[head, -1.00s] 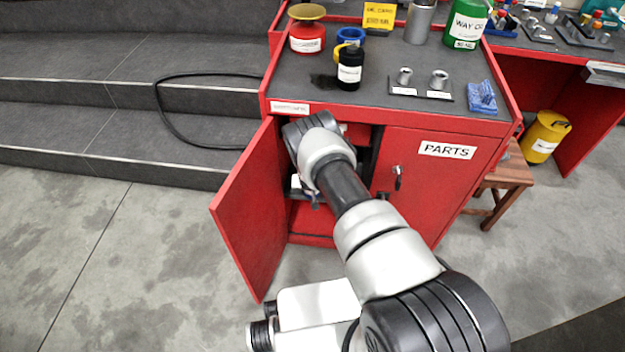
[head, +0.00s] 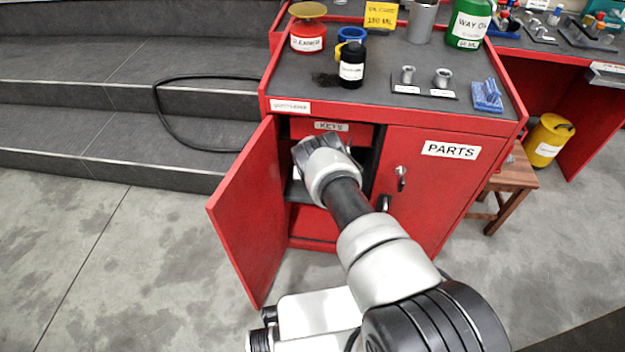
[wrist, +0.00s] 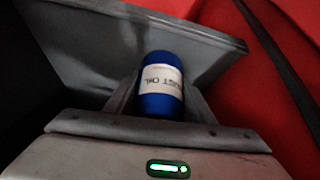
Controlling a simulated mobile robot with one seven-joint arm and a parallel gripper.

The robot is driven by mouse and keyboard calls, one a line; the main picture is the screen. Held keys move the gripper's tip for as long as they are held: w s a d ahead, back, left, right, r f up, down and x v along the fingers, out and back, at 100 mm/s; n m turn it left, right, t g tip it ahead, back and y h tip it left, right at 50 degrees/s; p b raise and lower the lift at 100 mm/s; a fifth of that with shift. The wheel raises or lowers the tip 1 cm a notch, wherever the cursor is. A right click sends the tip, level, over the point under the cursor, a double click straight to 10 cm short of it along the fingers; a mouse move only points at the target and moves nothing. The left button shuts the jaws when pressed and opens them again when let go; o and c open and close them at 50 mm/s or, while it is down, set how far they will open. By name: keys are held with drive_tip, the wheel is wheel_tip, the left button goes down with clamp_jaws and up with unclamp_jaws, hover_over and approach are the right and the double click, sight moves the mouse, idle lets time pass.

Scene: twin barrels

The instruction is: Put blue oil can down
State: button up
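The blue oil can (wrist: 161,103) shows in the wrist view, with a white label ending in "UST OIL" that appears upside down. It sits between the grey fingers of my gripper (wrist: 161,92), which appear closed against its sides. A grey shelf-like panel (wrist: 190,32) lies close beyond it; I cannot tell whether the can touches it. In the head view my arm reaches into the open left compartment of the red cabinet (head: 445,180), below the "KEYS" label (head: 331,126). The can and the fingertips are hidden there.
The open red door (head: 245,215) stands left of my arm, and the closed "PARTS" door is on the right. The cabinet top holds a black can (head: 351,65), a red can (head: 307,35), metal parts and a blue cloth (head: 487,95).

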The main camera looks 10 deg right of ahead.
drive_tip(key=o, duration=0.4)
drive_tip(key=shift+o, duration=0.2)
drive_tip(key=shift+r, duration=0.45)
drive_tip(key=p+v, duration=0.5)
drive_tip(key=v, duration=0.6)
drive_tip(key=shift+s, duration=0.3)
drive_tip(key=shift+r, duration=0.1)
